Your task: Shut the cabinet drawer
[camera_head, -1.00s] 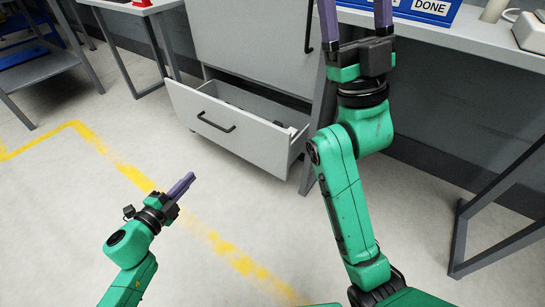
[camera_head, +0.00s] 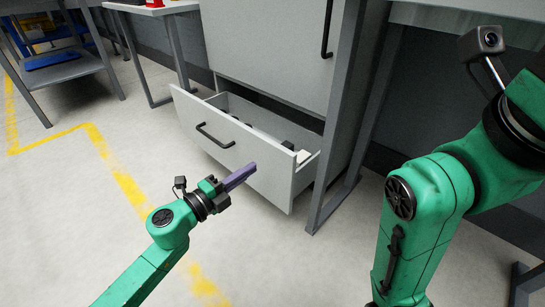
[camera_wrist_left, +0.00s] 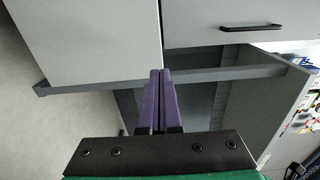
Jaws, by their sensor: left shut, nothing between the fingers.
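The cabinet drawer (camera_head: 240,150) is the low grey one with a black bar handle (camera_head: 215,136). It is pulled well out from the cabinet (camera_head: 265,45), and a few small dark and pale items show inside. My left gripper (camera_head: 240,177) is shut and empty. In the head view its purple fingers overlap the lower part of the drawer front, right of the handle. I cannot tell whether they touch it. In the left wrist view the fingers (camera_wrist_left: 158,98) lie together, pointing at grey panels. My right arm shows at the right, but its gripper is outside the picture.
A grey table leg (camera_head: 345,130) stands just right of the drawer. A shelf rack (camera_head: 62,70) and another table (camera_head: 155,8) stand at the left. The floor (camera_head: 80,215) in front of the drawer is clear, with yellow line markings.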

